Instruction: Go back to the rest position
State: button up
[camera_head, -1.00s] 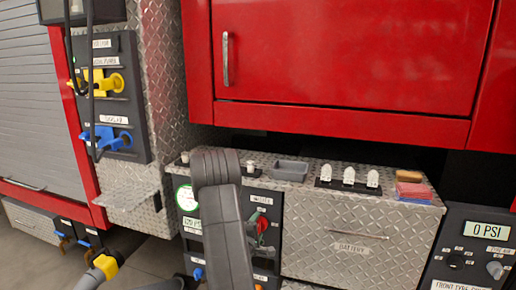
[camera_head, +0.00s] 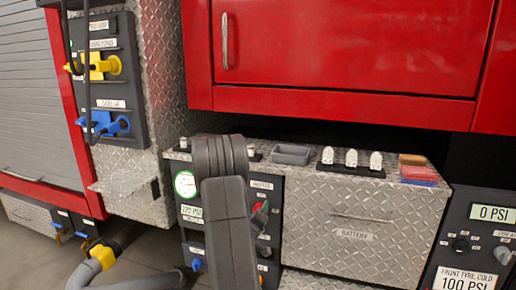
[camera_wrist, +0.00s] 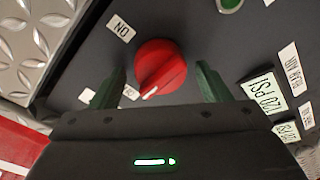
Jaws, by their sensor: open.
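In the wrist view my gripper (camera_wrist: 157,90) is open, with one dark green finger on each side of a round red knob (camera_wrist: 160,68). The fingers stand apart from the knob's sides. The knob has a white pointer mark and a label reading "NO" in this view beside it. In the head view my arm covers much of the pump panel (camera_head: 268,215). The red knob (camera_head: 259,217) shows partly at the arm's right edge. My gripper is hidden behind the arm there.
A diamond-plate counter (camera_head: 225,165) holds a grey tray (camera_head: 291,154), several white switches (camera_head: 351,159) and a stack of coloured cloths (camera_head: 418,170). A red cabinet (camera_head: 340,55) overhangs it. Yellow (camera_head: 100,66) and blue (camera_head: 108,122) valves stick out at left. A hose (camera_head: 95,265) runs low.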

jog(key=m+b, duration=0.2)
jog(key=m, duration=0.1)
jog(key=shift+d+f+m, duration=0.1)
jog(key=shift+f+m, duration=0.05)
jog(key=shift+m, duration=0.25)
jog(key=shift+s+m+t+b, duration=0.1)
jog(key=shift+m+t+b, duration=0.35)
jog(key=shift+m, duration=1.05)
